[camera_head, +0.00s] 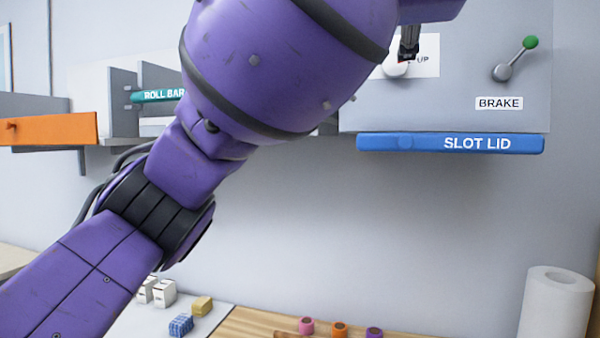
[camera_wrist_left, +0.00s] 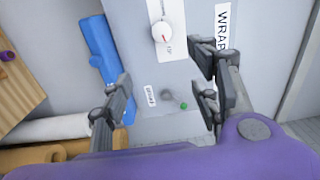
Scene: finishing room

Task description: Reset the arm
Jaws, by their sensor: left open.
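My purple left arm crosses the head view from the lower left to the top. Part of its dark gripper (camera_head: 409,46) shows in front of a white knob (camera_head: 395,69) on the grey panel (camera_head: 455,100). In the left wrist view the gripper (camera_wrist_left: 160,95) has its fingers wide apart with nothing between them but the panel behind. The knob (camera_wrist_left: 162,32), with a red mark, and the brake lever (camera_wrist_left: 170,95) with a green tip show beyond the fingers. Whether the gripper touches the panel cannot be told. My right gripper is in neither view.
The blue slot lid (camera_head: 450,143) runs along the panel's lower edge. Small blocks (camera_head: 181,325), coloured spools (camera_head: 340,329) and a white roll (camera_head: 556,300) stand below.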

